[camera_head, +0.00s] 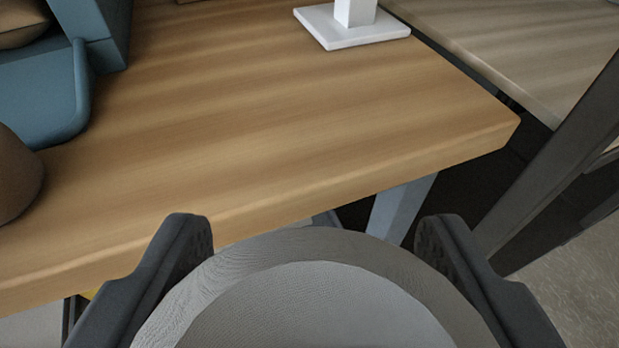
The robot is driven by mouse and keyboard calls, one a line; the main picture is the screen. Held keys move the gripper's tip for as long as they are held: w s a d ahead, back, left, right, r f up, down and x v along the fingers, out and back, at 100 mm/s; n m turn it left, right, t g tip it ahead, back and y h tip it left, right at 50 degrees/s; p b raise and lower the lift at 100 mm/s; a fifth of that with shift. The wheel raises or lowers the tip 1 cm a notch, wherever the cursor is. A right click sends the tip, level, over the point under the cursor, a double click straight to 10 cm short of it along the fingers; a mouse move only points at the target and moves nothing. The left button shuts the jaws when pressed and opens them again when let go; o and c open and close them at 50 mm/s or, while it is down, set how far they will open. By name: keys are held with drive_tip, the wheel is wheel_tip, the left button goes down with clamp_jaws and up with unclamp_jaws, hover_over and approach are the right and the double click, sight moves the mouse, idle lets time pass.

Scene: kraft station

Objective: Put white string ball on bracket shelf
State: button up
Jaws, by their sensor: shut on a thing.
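My gripper (315,270) shows at the bottom of the view, its two dark fingers on either side of a large round white-grey string ball (310,305). The fingers are shut on the ball. Its upper part shows a wound, ridged surface and a smoother round end face; its lower part is cut off by the frame. The ball is in front of the near edge of a wooden table. I cannot identify the bracket shelf in this view.
The wooden table (270,110) is mostly bare in the middle. A white square stand base (352,27) is at its back. A blue container (45,90) and a brown rounded object (15,175) are at left. A dark post (555,165) slants at right, beside a paler surface (520,40).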

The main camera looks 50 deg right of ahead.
drive_tip(key=w+a+f+n+t+y, duration=0.2)
drive_tip(key=w+a, duration=0.4)
drive_tip(key=a, duration=0.5)
drive_tip(key=w+a+f+n+t+y, duration=0.2)
drive_tip(key=w+a+f+n+y, duration=0.3)
drive_tip(key=a, duration=0.6)
drive_tip(key=w+a+f+n+t+y, duration=0.1)
drive_tip(key=w+a+f+n+y, duration=0.2)
drive_tip(key=w+a, duration=0.6)
drive_tip(key=a+y, duration=0.1)
drive_tip(key=a, duration=0.1)
drive_tip(key=shift+a+f+n+t, duration=0.3)
drive_tip(key=shift+a+n+t, duration=0.05)
drive_tip(key=shift+n+t, duration=0.05)
drive_tip(key=s+d+r+m+g+h, duration=0.2)
drive_tip(key=s+d, duration=0.4)
drive_tip(key=d, duration=0.5)
drive_tip(key=s+d+r+m+g+h, duration=0.2)
drive_tip(key=s+d+r+m+h, duration=0.3)
drive_tip(key=d, duration=0.6)
drive_tip(key=s+d+r+m+g+h, duration=0.1)
drive_tip(key=s+d+r+m+h, duration=0.2)
drive_tip(key=s+d, duration=0.6)
drive_tip(key=shift+s+d+r+m+g+h, duration=0.15)
drive_tip(key=shift+d+m+g+h, duration=0.1)
drive_tip(key=shift+d, duration=0.45)
drive_tip(key=shift+w+d+r+m+g+h, duration=0.15)
drive_tip(key=shift+d+h, duration=0.1)
drive_tip(key=shift+d, duration=0.45)
